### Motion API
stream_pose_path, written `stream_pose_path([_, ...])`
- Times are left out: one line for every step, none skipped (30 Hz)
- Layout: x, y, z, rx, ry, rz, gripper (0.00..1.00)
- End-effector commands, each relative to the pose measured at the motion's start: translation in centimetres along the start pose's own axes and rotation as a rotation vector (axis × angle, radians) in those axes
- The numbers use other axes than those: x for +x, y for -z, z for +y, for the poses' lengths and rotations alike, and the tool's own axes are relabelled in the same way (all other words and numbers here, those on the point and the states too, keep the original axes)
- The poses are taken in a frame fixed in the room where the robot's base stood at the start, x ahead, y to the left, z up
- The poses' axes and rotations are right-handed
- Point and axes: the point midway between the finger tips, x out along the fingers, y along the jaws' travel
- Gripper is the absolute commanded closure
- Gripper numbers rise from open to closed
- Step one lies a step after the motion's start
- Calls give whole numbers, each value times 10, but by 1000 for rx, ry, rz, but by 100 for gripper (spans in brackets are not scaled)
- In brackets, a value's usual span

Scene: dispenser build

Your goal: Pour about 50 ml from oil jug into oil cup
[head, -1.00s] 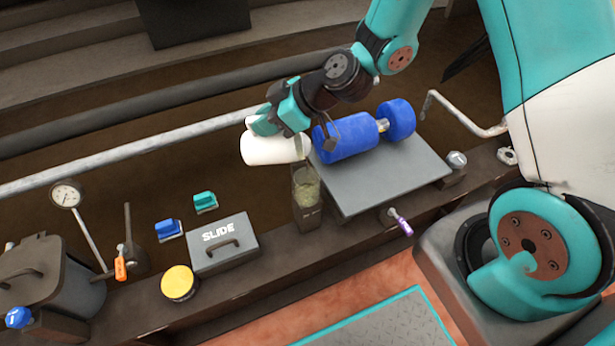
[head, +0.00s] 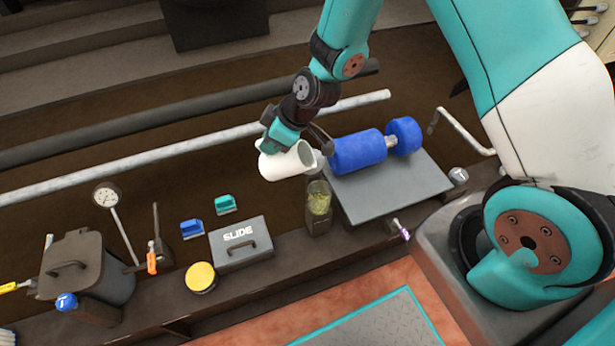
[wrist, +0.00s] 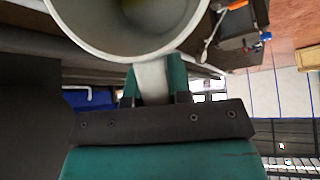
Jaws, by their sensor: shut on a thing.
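My gripper (head: 274,145) is shut on the white oil jug (head: 280,163), seemingly by its handle. The jug is tilted, with its open mouth toward the right, above and left of the oil cup (head: 319,197). The cup is clear, stands upright in a dark holder and contains yellowish liquid. No stream is visible between jug and cup. The wrist view shows the jug's round pale rim (wrist: 180,45) close up, with a little yellow inside. My fingers (wrist: 153,85) are close around a pale piece below the rim. The cup is not identifiable in that view.
A blue roller (head: 358,151) lies on a grey plate (head: 400,190) right of the cup. A grey SLIDE box (head: 241,244), a yellow-topped round tin (head: 200,277) and a lidded dark bin (head: 85,270) stand to the left. A pale rail runs behind.

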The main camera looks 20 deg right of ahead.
Motion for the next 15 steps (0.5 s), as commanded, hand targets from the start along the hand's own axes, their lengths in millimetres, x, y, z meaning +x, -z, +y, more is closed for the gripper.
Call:
stream_pose_path([-4, 0, 2, 5, -3, -21, 100])
stream_pose_path([-2, -2, 2, 7, -5, -25, 100])
stream_pose_path([-1, -4, 3, 10, -6, -24, 100])
stream_pose_path([0, -5, 4, 10, -6, -23, 100])
stream_pose_path([0, -5, 4, 11, -7, -23, 100])
stream_pose_path([-1, -5, 4, 12, -7, -22, 100])
stream_pose_path([-1, -5, 4, 12, -7, -22, 100])
stream_pose_path([-1, -5, 4, 12, -7, -22, 100])
stream_pose_path([-1, -6, 4, 12, -7, -21, 100])
stream_pose_path([-1, -6, 4, 12, -7, -21, 100])
stream_pose_path([-1, -5, 4, 12, -7, -21, 100])
stream_pose_path([-1, -5, 4, 12, -7, -21, 100])
stream_pose_path([-1, -5, 4, 12, -7, -21, 100])
stream_pose_path([-1, -5, 4, 11, -7, -20, 100])
stream_pose_path([-1, -5, 4, 11, -7, -20, 100])
